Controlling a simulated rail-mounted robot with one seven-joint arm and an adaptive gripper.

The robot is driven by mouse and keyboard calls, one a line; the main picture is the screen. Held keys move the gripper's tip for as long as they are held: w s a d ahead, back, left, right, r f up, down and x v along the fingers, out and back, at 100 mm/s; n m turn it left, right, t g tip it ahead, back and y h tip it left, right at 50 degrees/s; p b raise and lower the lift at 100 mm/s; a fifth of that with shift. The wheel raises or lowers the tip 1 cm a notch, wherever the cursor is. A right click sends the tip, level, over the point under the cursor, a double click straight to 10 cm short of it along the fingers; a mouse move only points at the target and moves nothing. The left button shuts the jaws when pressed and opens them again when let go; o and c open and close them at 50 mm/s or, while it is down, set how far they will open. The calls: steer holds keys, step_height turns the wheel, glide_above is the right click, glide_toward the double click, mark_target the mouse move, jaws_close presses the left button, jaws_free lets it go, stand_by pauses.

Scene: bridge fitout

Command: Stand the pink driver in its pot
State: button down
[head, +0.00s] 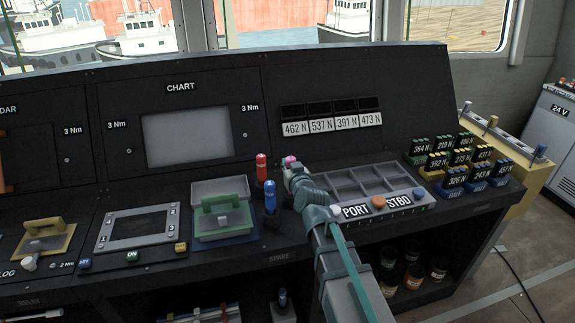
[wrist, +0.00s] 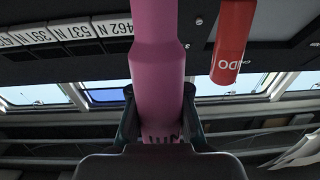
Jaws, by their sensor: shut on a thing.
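My gripper (wrist: 160,112) is shut on the pink driver (wrist: 158,55), with one finger on each side of its handle. In the head view only a small pink end of the driver (head: 290,160) shows above my gripper (head: 292,172). The gripper is over the console, just right of a red driver (head: 262,168) and a blue driver (head: 270,198), which stand upright. The red driver also shows beside the pink one in the wrist view (wrist: 232,40). I cannot make out the pink driver's pot; my arm hides part of the console there. The driver's lower end is hidden.
Right of my gripper is a grey compartment tray (head: 372,182) with PORT and STBD labels. Left is a green-handled box (head: 222,218). Several labelled blocks (head: 462,160) stand at far right. The upright panel with number tags (head: 332,126) rises behind.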

steer(key=shift+f+b, duration=0.95)
steer(key=c, duration=1.1)
jaws_free()
steer(key=shift+o, duration=0.2)
steer(key=shift+s, duration=0.1)
steer(key=v, duration=0.7)
steer(key=shift+s, duration=0.15)
steer(key=shift+d+r, duration=0.1)
